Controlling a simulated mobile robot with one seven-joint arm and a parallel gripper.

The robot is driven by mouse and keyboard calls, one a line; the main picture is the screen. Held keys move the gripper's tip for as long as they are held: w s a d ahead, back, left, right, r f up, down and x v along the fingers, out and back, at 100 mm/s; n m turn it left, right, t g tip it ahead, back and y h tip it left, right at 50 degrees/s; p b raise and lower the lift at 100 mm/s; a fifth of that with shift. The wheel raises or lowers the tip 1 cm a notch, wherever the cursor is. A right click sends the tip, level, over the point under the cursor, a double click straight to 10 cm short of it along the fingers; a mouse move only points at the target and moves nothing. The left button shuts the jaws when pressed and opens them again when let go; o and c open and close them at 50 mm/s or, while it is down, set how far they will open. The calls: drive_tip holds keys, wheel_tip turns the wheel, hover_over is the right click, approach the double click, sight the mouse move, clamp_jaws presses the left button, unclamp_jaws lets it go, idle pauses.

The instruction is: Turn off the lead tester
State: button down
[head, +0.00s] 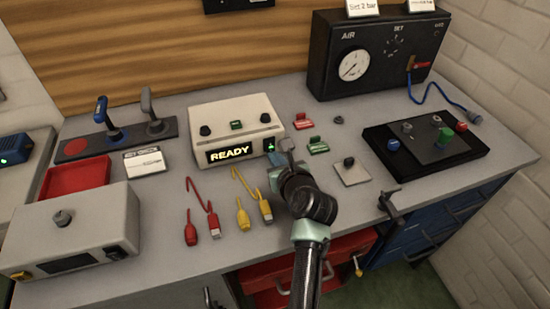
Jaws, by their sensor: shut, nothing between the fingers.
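The lead tester appears to be the cream box (237,122) at the middle of the bench. Its display (230,152) is lit and reads READY. A dark switch (269,145) with a green glow sits at the right end of its front, next to a black knob (267,118) above it. My gripper (284,146) is shut and empty, just right of this switch. I cannot tell whether it touches the box. The arm hides part of the bench below the gripper.
Red leads (203,214) and yellow leads (252,199) lie in front of the box. Green and red clips (318,146) lie to its right, near a small plate with a knob (352,171). A grey box (75,233) stands front left, a black AIR panel (378,55) back right.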

drive_tip(key=shift+w+a+f+b, duration=0.15)
drive_tip(key=shift+f+b, duration=0.2)
drive_tip(key=shift+b, duration=0.35)
drive_tip(key=shift+w+r+t, duration=0.1)
drive_tip(key=shift+r+t, duration=0.1)
drive_tip(key=shift+t, duration=0.2)
drive_tip(key=shift+r, duration=0.2)
drive_tip(key=shift+r+p, duration=0.8)
drive_tip(key=shift+p, duration=0.35)
